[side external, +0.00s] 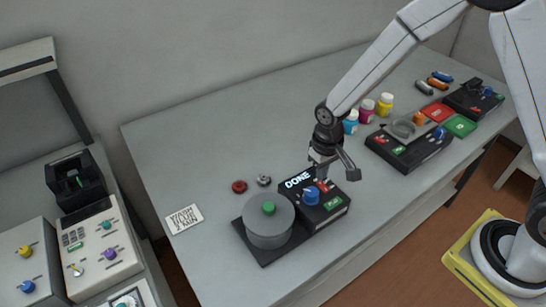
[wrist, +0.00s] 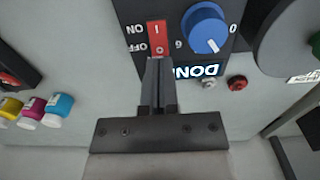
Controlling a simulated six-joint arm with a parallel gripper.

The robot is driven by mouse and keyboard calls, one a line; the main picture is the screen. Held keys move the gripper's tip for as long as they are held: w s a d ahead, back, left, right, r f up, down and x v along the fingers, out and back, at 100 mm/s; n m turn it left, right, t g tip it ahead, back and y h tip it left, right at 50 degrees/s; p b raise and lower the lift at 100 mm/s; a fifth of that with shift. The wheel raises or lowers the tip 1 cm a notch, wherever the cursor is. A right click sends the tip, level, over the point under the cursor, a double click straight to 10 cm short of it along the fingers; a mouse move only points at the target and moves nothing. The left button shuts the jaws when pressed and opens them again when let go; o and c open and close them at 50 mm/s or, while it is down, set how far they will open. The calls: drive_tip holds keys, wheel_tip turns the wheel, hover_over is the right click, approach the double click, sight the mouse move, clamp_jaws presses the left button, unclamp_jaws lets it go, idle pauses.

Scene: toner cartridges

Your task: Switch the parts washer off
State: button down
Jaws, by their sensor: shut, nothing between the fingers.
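The parts washer (side external: 268,222) is a black base with a grey round tub with a green knob, and a control box with a blue dial (side external: 311,195). Its display (side external: 297,180) reads DONE. In the wrist view the red rocker switch (wrist: 157,34) sits beside the blue dial (wrist: 205,28), with ON and OFF labels seen upside down. My gripper (wrist: 158,62) is shut and empty, its tips at the OFF end of the switch. I cannot tell whether they touch it or which way the rocker is tipped. In the side view my gripper (side external: 320,177) is over the control box.
A small red part (side external: 239,186) and a metal part (side external: 264,180) lie behind the washer. A card (side external: 184,218) lies to its left. Another black device (side external: 408,150), coloured bottles (side external: 367,111) and red and green pads (side external: 459,125) are at the right. The table's left back is clear.

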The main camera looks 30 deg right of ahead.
sight(323, 183)
drive_tip(key=shift+f, duration=1.05)
idle(0.9)
drive_tip(key=shift+r, duration=3.5)
drive_tip(key=shift+s+d+r, duration=0.25)
drive_tip(key=shift+d, duration=0.05)
drive_tip(key=s+d+r+t, duration=0.2)
drive_tip(key=s+d+r, duration=0.2)
drive_tip(key=s+d, duration=0.3)
drive_tip(key=s, duration=0.3)
drive_tip(key=shift+t, duration=0.3)
drive_tip(key=shift+r, duration=0.1)
